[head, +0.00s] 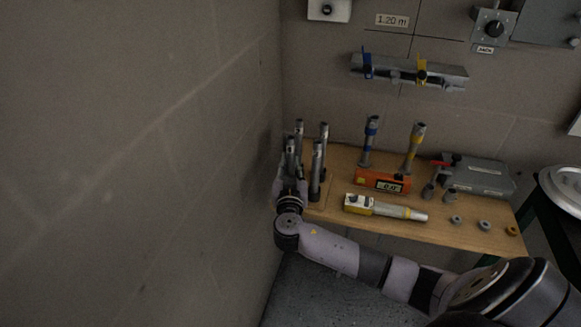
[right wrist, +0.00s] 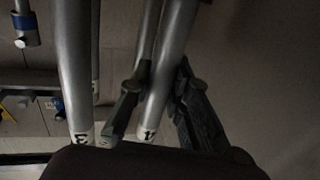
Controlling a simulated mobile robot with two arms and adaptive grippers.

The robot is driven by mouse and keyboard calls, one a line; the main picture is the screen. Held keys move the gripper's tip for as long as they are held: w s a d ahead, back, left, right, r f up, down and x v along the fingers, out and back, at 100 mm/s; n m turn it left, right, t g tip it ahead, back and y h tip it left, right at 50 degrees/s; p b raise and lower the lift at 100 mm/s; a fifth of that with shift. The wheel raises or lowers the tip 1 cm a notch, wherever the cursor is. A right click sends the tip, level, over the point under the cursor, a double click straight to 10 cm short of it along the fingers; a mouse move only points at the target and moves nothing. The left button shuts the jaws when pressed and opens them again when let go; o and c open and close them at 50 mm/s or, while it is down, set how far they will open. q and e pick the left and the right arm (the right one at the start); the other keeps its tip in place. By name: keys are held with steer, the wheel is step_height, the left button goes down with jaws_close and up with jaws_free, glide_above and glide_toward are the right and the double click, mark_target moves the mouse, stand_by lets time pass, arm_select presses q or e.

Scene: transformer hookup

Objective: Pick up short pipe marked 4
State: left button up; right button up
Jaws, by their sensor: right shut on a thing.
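Several grey short pipes stand upright in a cluster at the left end of the wooden bench in the head view. The short pipe marked 4 (right wrist: 170,80) shows its white "4" end band in the right wrist view. My right gripper (right wrist: 158,100) has its dark fingers on either side of this pipe and is shut on it. In the head view my right gripper (head: 287,180) is at the cluster's near left, at the front left pipe (head: 291,150). A pipe marked 3 (right wrist: 76,70) stands beside it in the wrist view. My left gripper is out of view.
The wall is close on the left of the cluster. On the bench (head: 335,212) are an orange level (head: 370,180), blue- and yellow-banded posts, a yellow-grey tool (head: 390,208), a grey case (head: 478,175) and small rings. A bracket rail (head: 435,75) is on the wall above.

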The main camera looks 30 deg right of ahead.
jaws_close()
steer(key=shift+r, duration=0.1)
